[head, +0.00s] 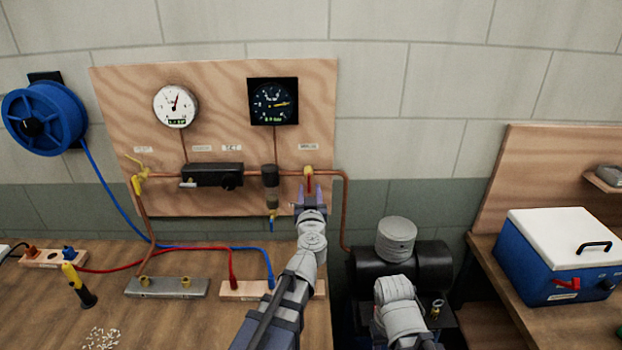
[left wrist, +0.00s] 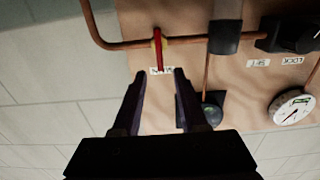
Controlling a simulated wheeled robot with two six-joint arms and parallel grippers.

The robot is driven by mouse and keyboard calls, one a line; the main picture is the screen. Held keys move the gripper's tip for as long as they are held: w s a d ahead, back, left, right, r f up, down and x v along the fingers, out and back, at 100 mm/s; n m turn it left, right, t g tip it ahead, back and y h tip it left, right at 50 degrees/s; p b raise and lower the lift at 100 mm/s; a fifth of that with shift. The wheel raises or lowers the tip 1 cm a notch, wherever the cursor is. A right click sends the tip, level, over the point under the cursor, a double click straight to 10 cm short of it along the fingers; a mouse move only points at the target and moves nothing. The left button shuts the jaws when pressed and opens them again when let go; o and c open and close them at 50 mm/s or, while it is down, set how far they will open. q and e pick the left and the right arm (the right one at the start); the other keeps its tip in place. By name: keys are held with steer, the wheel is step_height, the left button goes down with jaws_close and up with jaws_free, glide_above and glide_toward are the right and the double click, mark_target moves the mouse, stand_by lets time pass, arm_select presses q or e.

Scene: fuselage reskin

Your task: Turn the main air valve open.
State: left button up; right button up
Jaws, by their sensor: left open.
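The main air valve (head: 309,171) is a small yellow body with a red lever on the copper pipe, at the right end of the wooden panel, under a small white label. In the left wrist view the red lever (left wrist: 158,48) lies across the pipe, lined up with the gap between my fingers and just beyond their tips. My left gripper (head: 308,193) is open and empty, just below the valve in the head view. It also shows open in the left wrist view (left wrist: 159,74). I cannot tell whether a finger touches the lever. My right gripper is not visible.
The wooden panel (head: 225,80) carries a white gauge (head: 176,105), a dark gauge (head: 273,102), a black regulator block (head: 212,175) and a filter (head: 270,176) close left of the valve. A yellow valve (head: 138,180) sits at far left. A black tank (head: 430,265) stands below right.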

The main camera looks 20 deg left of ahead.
mark_target(309, 179)
arm_select(q)
steer(key=x, duration=0.7)
steer(key=shift+w, duration=0.1)
steer(key=shift+c, duration=0.4)
jaws_close()
